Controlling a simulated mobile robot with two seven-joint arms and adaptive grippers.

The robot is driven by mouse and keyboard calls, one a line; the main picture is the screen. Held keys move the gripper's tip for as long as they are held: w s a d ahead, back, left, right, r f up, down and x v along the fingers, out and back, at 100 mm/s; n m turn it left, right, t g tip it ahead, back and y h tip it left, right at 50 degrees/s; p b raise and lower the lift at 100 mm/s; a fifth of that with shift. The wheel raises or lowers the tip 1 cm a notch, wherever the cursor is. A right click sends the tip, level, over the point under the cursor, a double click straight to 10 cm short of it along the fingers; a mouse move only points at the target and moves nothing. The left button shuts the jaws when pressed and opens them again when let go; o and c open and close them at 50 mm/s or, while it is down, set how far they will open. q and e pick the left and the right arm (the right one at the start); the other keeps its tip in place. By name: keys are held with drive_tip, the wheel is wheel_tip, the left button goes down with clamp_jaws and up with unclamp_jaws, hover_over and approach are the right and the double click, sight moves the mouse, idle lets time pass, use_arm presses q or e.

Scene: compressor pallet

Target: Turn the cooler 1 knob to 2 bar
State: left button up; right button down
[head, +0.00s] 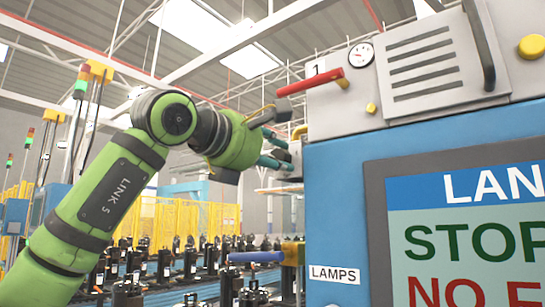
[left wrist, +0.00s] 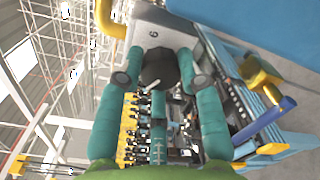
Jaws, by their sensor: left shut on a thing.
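My left gripper (head: 284,151) reaches in from the left to the left side of the cooler unit (head: 345,107). In the left wrist view, its teal fingers (left wrist: 157,75) are closed on both sides of a dark knob (left wrist: 158,64), in front of a grey housing (left wrist: 150,38). In the head view the knob is mostly hidden by the fingers and the unit's edge. A round white gauge (head: 361,54) sits on the unit's front, beside a label "1" (head: 319,69). Its needle is too small to read. My right gripper is not in view.
A red lever (head: 312,82) juts left above my gripper. A blue lever (head: 255,257) on a yellow valve lies below; it also shows in the left wrist view (left wrist: 264,118). A blue cabinet with a screen (head: 470,235) fills the right. Dark compressors (head: 190,258) stand behind.

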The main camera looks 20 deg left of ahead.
use_arm(q)
drive_tip(key=shift+s+r, duration=0.1)
drive_tip(key=shift+r, duration=0.15)
drive_tip(key=o, duration=1.1)
drive_tip(key=shift+o, duration=0.2)
drive_tip(key=shift+w+d+f, duration=0.15)
drive_tip(key=shift+w+d, duration=0.05)
drive_tip(key=shift+w, duration=0.05)
drive_tip(key=shift+s+a, duration=0.15)
drive_tip(key=shift+s, duration=0.1)
drive_tip(key=v, duration=1.1)
drive_tip(key=shift+s, duration=0.25)
